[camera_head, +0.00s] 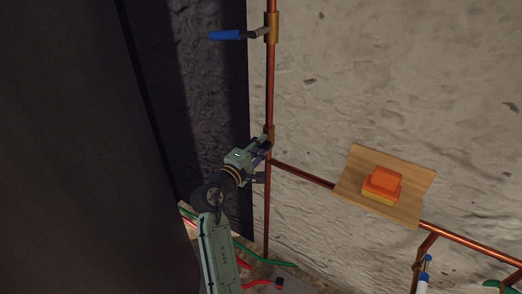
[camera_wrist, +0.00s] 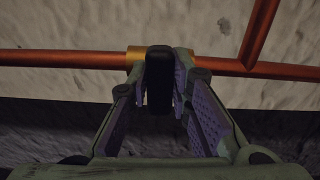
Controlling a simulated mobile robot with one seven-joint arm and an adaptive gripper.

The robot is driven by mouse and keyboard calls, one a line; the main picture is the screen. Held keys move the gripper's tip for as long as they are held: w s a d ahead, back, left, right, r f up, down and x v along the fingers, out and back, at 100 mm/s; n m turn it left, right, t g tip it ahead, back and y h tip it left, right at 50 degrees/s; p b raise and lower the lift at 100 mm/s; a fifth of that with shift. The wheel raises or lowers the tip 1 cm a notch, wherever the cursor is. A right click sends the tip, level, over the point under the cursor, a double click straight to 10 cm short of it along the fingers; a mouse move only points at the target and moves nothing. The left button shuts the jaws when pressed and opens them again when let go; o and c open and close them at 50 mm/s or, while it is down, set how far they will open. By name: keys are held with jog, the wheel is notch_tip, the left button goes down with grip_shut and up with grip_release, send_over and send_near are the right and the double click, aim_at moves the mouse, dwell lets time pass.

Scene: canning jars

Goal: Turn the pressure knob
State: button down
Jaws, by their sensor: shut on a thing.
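The black knob (camera_wrist: 158,78) sits in front of a brass fitting (camera_wrist: 134,54) on a copper pipe, seen in the wrist view. Its long dark body lies between the two purple-padded fingers of my gripper (camera_wrist: 165,92), which is shut on it. In the head view my gripper (camera_head: 261,153) is at the vertical copper pipe (camera_head: 270,85), just below a brass fitting (camera_head: 268,133) and near the pipe junction. The knob is hidden behind the fingers there.
A blue-handled lever valve (camera_head: 226,35) is higher on the same pipe. A wooden board (camera_head: 348,190) with an orange and yellow block (camera_head: 383,184) is at the right. Another blue-handled valve (camera_head: 424,272) is at lower right. Green and red hoses (camera_head: 262,262) lie low down. A dark panel (camera_head: 80,150) fills the left.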

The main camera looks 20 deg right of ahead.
jog(key=m+b, duration=0.2)
jog(key=m, duration=0.1)
jog(key=m+b, duration=0.1)
jog(key=b, duration=0.1)
jog(key=shift+f+m, duration=0.3)
jog(key=m+b, duration=0.4)
jog(key=shift+r+m, duration=0.1)
jog(key=shift+m, duration=0.3)
jog(key=c, duration=1.4)
grip_release()
jog(key=shift+c, duration=0.2)
jog(key=v, duration=1.2)
